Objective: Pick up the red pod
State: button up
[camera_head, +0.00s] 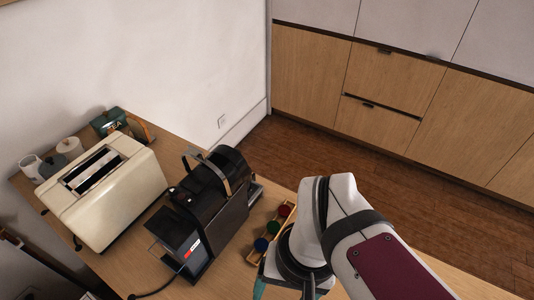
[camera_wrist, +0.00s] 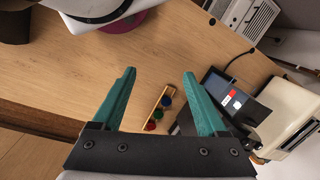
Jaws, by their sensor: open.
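The red pod (camera_head: 284,211) sits at the far end of a small wooden holder in the head view, in a row with a green pod (camera_head: 273,227) and a blue pod (camera_head: 261,244). In the wrist view the red pod (camera_wrist: 150,126) is at the lower end of the row, with the green pod (camera_wrist: 158,114) and blue pod (camera_wrist: 167,101) above it. My gripper (camera_wrist: 159,76) is open and empty, its teal fingers spread either side of the holder in the picture, apart from it. In the head view my arm hides most of the gripper.
A black coffee machine (camera_head: 214,205) stands just left of the pod holder (camera_head: 287,220). A cream toaster (camera_head: 103,192), a tea box (camera_head: 108,122) and mugs (camera_head: 70,148) stand farther left. Bare counter (camera_wrist: 90,60) lies left of the holder in the wrist view.

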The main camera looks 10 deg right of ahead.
jog(key=w+d+r+n, duration=0.1)
jog(key=w+d+n, duration=0.2)
jog(key=w+n, duration=0.65)
jog(key=n+h, duration=0.2)
jog(key=n, duration=0.9)
send_over(284, 210)
notch_tip(284, 210, down, 6)
jog(key=shift+n, duration=0.25)
notch_tip(284, 210, down, 16)
jog(key=shift+r, duration=0.15)
grip_shut()
